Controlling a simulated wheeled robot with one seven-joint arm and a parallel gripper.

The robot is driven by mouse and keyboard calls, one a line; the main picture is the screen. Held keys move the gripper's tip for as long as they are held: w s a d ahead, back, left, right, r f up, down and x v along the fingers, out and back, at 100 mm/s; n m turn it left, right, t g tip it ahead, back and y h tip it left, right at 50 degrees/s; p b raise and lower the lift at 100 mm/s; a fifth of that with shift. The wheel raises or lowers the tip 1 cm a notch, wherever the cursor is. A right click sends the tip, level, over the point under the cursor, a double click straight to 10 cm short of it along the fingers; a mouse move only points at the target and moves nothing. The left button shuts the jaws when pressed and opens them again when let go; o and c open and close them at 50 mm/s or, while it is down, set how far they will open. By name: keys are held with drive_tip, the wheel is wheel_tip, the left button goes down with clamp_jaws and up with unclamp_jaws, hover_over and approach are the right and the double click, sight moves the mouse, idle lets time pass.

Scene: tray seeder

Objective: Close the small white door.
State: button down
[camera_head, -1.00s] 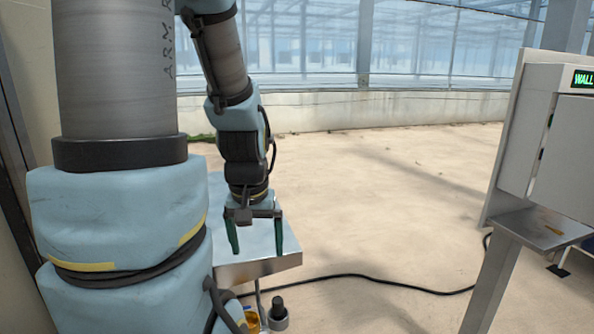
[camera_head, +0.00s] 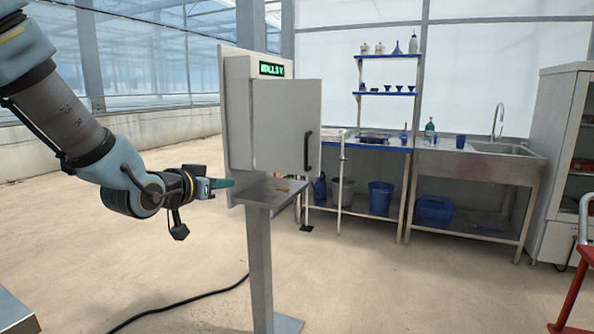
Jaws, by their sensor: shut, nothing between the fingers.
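The small white door (camera_head: 285,128) is on a wall-type box (camera_head: 238,118) with a green-lit display (camera_head: 271,69), on a metal post. The door has a black vertical handle (camera_head: 308,150) near its right edge. It reaches out past the box's right side and looks ajar, though the gap is hidden from this angle. My gripper (camera_head: 222,183) is shut and empty, with green fingers pointing right. It appears close to the box's lower left edge, left of the door and apart from the handle; its exact depth is hard to tell.
A metal shelf (camera_head: 270,192) juts out below the door on the post (camera_head: 261,265). A black cable (camera_head: 190,302) lies on the floor. Behind stand a blue-topped bench (camera_head: 365,144), a sink unit (camera_head: 480,165) and a cabinet (camera_head: 560,160).

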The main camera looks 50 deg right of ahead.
drive_tip(key=s+d+r+m+g+h, duration=0.2)
drive_tip(key=s+d+r+g+h, duration=0.15)
drive_tip(key=s+d, duration=0.3)
drive_tip(key=p, duration=0.4)
approach(299, 155)
drive_tip(key=s+d+r, duration=0.2)
drive_tip(key=s+d, duration=0.2)
drive_tip(key=shift+d+f+t, duration=0.1)
drive_tip(key=shift+f+t, duration=0.15)
drive_tip(key=shift+t, duration=0.1)
